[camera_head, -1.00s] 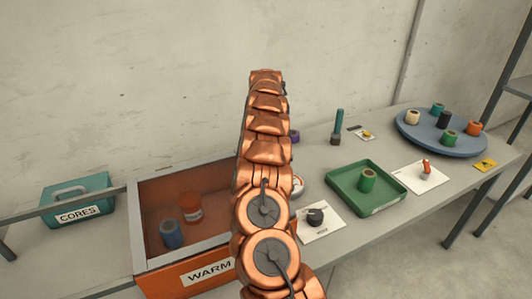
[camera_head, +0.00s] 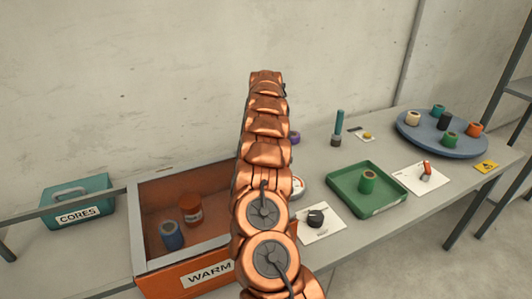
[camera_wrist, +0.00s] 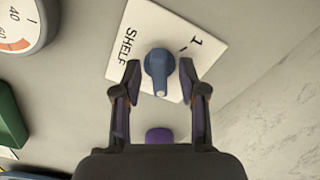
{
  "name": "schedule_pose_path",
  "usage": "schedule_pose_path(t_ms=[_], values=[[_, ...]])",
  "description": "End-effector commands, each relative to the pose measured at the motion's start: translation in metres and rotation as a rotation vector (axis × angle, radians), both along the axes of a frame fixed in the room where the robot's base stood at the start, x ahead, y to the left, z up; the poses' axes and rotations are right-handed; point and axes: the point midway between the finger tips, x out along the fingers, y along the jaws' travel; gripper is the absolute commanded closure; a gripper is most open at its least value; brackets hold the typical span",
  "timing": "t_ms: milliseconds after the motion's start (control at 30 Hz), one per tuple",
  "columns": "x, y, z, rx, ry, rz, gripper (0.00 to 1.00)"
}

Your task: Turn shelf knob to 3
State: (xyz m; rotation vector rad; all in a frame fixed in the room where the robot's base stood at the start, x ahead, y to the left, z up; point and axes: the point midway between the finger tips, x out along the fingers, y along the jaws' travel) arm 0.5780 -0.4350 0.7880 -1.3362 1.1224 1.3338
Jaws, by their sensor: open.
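The shelf knob (camera_wrist: 160,70) is blue and sits on a white card (camera_wrist: 128,45) marked SHELF in the wrist view. A 1 with a tick mark shows on the card at the knob's upper right; no 3 is visible. The knob's narrow, pale-tipped end points down in the picture, toward my palm. My gripper (camera_wrist: 161,80) is open, with one finger on each side of the knob. I see gaps between fingers and knob. In the head view my arm hides the knob and gripper.
A round dial (camera_wrist: 22,22) and a green tray edge (camera_wrist: 10,120) lie left in the wrist view. A purple thing (camera_wrist: 158,135) shows near my palm. The head view shows an orange WARM box (camera_head: 165,288), a green tray (camera_head: 385,205) and a blue turntable (camera_head: 430,143).

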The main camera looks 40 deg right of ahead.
Motion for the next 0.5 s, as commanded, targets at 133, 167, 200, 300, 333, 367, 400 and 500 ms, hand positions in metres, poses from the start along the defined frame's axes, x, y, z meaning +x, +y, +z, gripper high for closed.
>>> schedule_pose_path(t_ms=[133,167,200,300,333,367,400,500], values=[[0.0,0.0,0.0,0.0,0.0,0.0,0.58],[0.0,0.0,0.001,0.0,0.0,0.0,0.58],[0.0,0.0,0.002,0.0,0.0,0.0,0.58],[0.0,-0.001,0.009,-0.001,0.0,-0.001,0.58],[0.0,0.0,0.012,0.0,0.0,-0.001,0.58],[0.0,0.0,0.015,0.001,0.001,-0.001,0.58],[0.0,0.0,0.02,0.001,0.001,-0.001,0.58],[0.0,-0.001,0.034,-0.004,-0.003,-0.002,0.58]])
